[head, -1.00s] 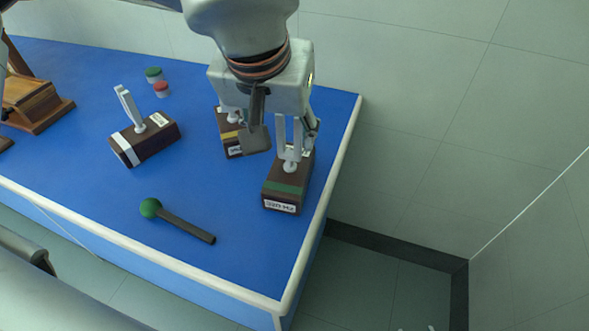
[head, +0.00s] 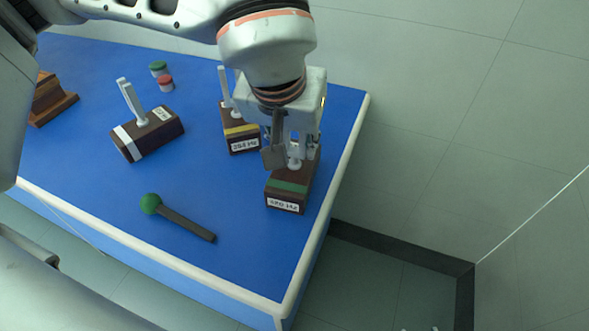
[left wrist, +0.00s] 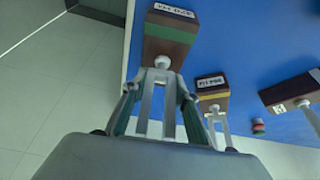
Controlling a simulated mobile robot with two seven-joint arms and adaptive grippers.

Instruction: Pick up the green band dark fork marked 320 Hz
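The green band dark fork (head: 289,187) is a dark brown block with a green stripe and a white label that seems to read 320 Hz. It stands near the table's right edge, and its pale two-pronged fork points up. My left gripper (head: 291,153) is above the block, with its fingers on either side of the prongs. In the left wrist view the block (left wrist: 170,45) is at the top, and the prongs lie between the open fingers (left wrist: 160,108), seemingly with small gaps. My gripper hides much of the prongs in the head view. My right gripper is not in view.
A yellow-banded dark fork (head: 240,138) stands close behind and left. A white-banded fork (head: 147,138) is farther left. A green-headed mallet (head: 185,221) lies in front on the blue table (head: 90,200). Green and red capped jars (head: 160,75) and a wooden stand (head: 52,98) are behind.

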